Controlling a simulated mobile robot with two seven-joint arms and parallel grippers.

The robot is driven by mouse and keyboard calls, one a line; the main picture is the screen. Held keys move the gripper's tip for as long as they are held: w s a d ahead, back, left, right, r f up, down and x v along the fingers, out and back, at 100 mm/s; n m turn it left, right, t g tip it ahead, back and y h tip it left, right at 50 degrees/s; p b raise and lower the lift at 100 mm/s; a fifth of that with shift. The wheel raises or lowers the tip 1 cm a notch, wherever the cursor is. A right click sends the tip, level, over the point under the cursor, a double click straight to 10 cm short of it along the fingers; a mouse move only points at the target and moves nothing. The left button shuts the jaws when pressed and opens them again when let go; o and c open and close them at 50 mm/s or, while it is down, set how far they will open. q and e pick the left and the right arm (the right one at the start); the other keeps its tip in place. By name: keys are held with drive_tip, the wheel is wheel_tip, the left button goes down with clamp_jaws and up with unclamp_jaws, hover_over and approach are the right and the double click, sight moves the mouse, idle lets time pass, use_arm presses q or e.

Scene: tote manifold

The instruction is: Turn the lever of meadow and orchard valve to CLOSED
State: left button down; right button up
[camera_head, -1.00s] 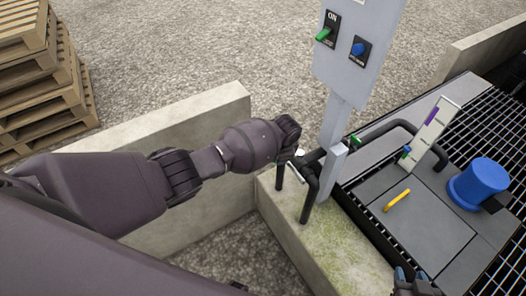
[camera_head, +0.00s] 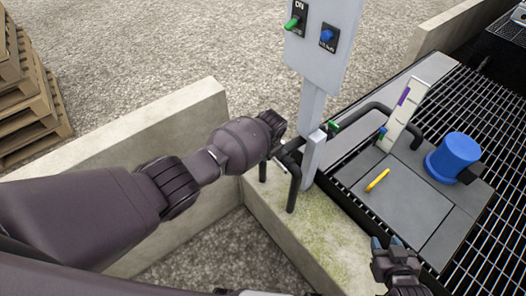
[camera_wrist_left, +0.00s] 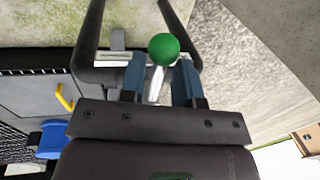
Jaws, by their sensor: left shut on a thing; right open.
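In the left wrist view, a metal lever (camera_wrist_left: 156,86) with a green ball knob (camera_wrist_left: 163,49) stands between the blue fingertips of my left gripper (camera_wrist_left: 158,72). The gripper is shut on this lever, with the knob beyond the fingertips. In the head view my own left wrist hides this grip, beside the black pipework (camera_head: 294,180) at the post. Another green handle (camera_head: 334,126) shows just right of the post. My right gripper (camera_head: 389,246) is open and empty at the lower right, above the concrete edge and grating. I can read no meadow or orchard label.
A grey panel (camera_head: 325,68) on a post carries a green switch marked ON and a blue knob. Right of it are a yellow handle (camera_head: 377,180), a blue cylinder (camera_head: 453,157) and a white gauge board (camera_head: 403,115). Concrete walls (camera_head: 130,165) and pallets (camera_head: 25,90) lie left.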

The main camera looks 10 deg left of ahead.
use_arm(q)
drive_tip(key=c, duration=1.1)
unclamp_jaws()
wheel_tip(320, 180, up, 11)
drive_tip(key=s+d+p, duration=0.1)
drive_tip(key=p, duration=0.2)
drive_tip(key=shift+s+d+f, duration=0.2)
drive_tip(key=shift+s+d, duration=0.05)
